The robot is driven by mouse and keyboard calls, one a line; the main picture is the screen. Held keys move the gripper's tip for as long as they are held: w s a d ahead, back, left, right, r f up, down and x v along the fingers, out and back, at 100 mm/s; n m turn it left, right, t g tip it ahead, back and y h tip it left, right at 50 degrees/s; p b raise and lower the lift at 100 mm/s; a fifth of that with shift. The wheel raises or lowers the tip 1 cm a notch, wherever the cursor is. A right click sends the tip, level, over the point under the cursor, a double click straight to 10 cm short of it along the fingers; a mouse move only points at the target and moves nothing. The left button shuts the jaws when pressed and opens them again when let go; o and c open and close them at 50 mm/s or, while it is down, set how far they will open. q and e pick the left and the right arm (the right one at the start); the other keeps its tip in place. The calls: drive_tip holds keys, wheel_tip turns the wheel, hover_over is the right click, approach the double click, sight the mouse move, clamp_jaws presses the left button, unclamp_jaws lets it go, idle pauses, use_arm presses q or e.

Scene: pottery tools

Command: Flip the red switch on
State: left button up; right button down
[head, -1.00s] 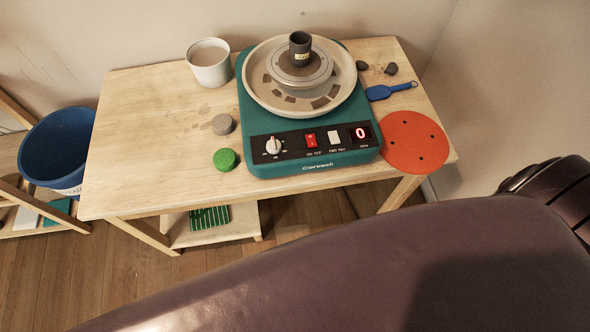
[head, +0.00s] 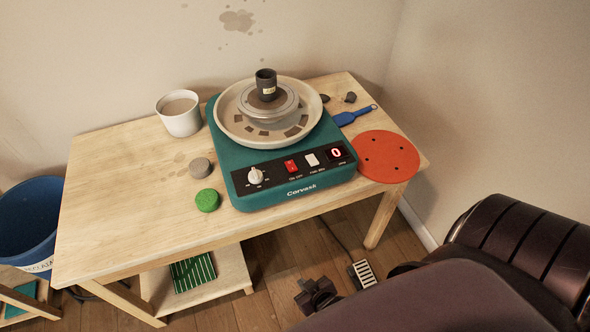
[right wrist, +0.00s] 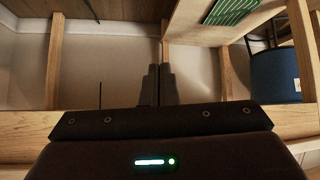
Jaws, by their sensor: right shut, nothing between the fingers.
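The red switch (head: 291,166) is a small rocker on the black front panel of the teal pottery wheel (head: 225,150). It sits between the white knob (head: 256,176) and a white switch (head: 312,160), left of the red digital display (head: 336,153). My right gripper (head: 318,294) shows in the head view below the table's front edge, well below the wheel and touching nothing. In the right wrist view its two dark fingers (right wrist: 158,86) are together and empty, with table legs beyond. The left gripper is out of view.
On the wooden table (head: 120,190) are a white cup (head: 179,113), a grey sponge (head: 200,168), a green sponge (head: 207,200), an orange disc (head: 388,157) and a blue tool (head: 354,115). A dark pot (head: 266,84) stands on the wheel. A blue bucket (head: 28,225) is at left. A foot pedal (head: 363,273) lies on the floor.

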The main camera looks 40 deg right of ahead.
drive_tip(key=w+d+r+m+t+h+b, duration=0.15)
drive_tip(key=w+d+r+t+b, duration=0.3)
drive_tip(key=w+r, duration=0.6)
drive_tip(key=d+r+m+t+h+b, duration=0.1)
drive_tip(key=d+r+t, duration=0.1)
drive_tip(key=r, duration=0.7)
drive_tip(key=d+r+t+h+b, duration=0.1)
drive_tip(key=r+t, duration=0.3)
drive_tip(key=r, duration=0.5)
drive_tip(key=shift+s+d+r+m+h+b, duration=0.2)
drive_tip(key=shift+d+r+m+h+b, duration=0.2)
drive_tip(key=shift+h, duration=0.15)
wheel_tip(320, 180, up, 2)
drive_tip(key=p, duration=0.2)
hover_over(297, 177)
drive_tip(key=shift+w, duration=0.25)
wheel_tip(297, 177, down, 3)
drive_tip(key=shift+r, duration=0.2)
drive_tip(key=shift+s+f, duration=0.2)
drive_tip(key=shift+f, duration=0.5)
drive_tip(key=shift+f, duration=0.15)
